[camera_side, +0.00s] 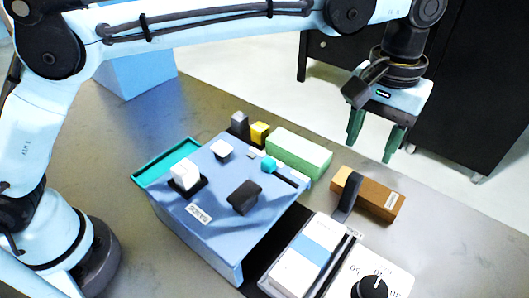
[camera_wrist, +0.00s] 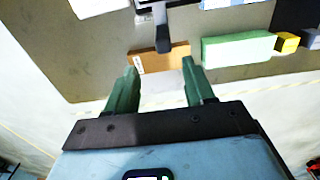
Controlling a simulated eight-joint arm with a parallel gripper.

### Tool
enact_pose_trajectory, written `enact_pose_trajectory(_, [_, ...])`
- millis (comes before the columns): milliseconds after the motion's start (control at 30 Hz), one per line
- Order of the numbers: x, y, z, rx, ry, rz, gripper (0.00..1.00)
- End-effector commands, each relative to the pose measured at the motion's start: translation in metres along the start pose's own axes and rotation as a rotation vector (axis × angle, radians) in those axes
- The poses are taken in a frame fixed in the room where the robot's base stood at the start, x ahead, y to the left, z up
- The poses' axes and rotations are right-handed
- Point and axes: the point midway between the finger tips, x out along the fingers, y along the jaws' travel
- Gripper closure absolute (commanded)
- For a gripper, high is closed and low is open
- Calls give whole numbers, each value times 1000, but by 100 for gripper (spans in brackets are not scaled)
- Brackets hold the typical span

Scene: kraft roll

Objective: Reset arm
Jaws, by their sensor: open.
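My gripper (camera_side: 378,135) is at the upper right of the side view, raised above the far right edge of the table. Its two green fingers point down, are spread apart and hold nothing. In the wrist view my gripper (camera_wrist: 160,80) also shows open and empty. A brown box (camera_side: 368,194) lies on the table below and in front of it. The brown box (camera_wrist: 160,58) appears just beyond the fingertips in the wrist view, apart from them. My arm stretches across the top of the side view.
A blue panel box (camera_side: 217,235) with switches stands mid-table. A green block (camera_side: 298,152), a yellow block (camera_side: 260,133) and a grey block (camera_side: 239,123) stand behind it. A teal tray (camera_side: 165,164) is at its left. A white-and-blue box (camera_side: 303,256) and a dial box (camera_side: 374,272) are in front. The left table is clear.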

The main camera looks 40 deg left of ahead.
Motion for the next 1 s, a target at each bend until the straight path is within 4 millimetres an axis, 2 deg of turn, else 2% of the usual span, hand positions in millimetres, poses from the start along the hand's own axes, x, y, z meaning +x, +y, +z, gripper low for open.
enact_pose_trajectory(133, [-2,-6,-1,-2,6,4,47])
enact_pose_trajectory(267, [-12,-30,-6,-6,36,25,47])
enact_pose_trajectory(467, [-31,-94,-7,-8,127,70,47])
enact_pose_trajectory(633, [-38,-148,3,-8,215,93,47])
enact_pose_trajectory(833, [-34,-208,28,-7,325,99,47])
enact_pose_trajectory(1000, [-20,-253,55,-7,421,84,47])
